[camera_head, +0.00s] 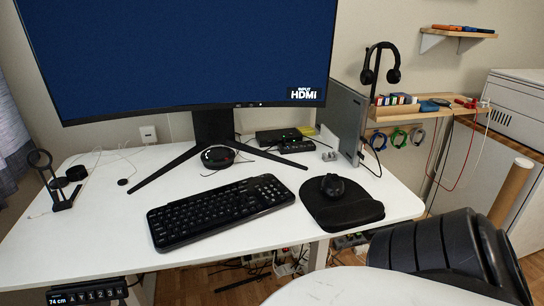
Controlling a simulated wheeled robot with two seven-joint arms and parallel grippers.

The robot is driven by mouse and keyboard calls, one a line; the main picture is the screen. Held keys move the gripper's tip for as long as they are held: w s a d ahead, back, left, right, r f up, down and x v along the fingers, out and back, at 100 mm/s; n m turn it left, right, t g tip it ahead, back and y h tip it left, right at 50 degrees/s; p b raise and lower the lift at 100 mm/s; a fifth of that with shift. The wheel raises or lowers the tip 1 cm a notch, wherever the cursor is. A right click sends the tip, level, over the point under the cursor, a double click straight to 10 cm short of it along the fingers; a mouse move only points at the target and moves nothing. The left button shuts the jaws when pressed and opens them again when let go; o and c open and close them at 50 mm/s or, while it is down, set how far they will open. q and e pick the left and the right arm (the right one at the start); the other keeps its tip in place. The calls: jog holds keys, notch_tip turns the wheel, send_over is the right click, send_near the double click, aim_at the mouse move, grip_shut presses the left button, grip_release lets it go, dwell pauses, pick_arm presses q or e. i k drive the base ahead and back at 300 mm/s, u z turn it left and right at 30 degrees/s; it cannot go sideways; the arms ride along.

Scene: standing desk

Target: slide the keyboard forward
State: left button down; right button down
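The black keyboard (220,210) lies flat on the white standing desk (95,240), left of the mouse pad. It sits at a slant, its right end farther back than its left. Its left end is near the desk's front edge. Neither of my grippers is in view, so nothing is seen touching the keyboard.
A black mouse (332,186) rests on a black mouse pad (342,206) just right of the keyboard. The monitor stand's splayed legs and a round black object (217,157) are behind it. A black stand (54,182) is at the far left.

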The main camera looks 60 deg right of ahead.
aim_at(172, 226)
jog(key=k, duration=0.15)
jog(key=z, duration=1.15)
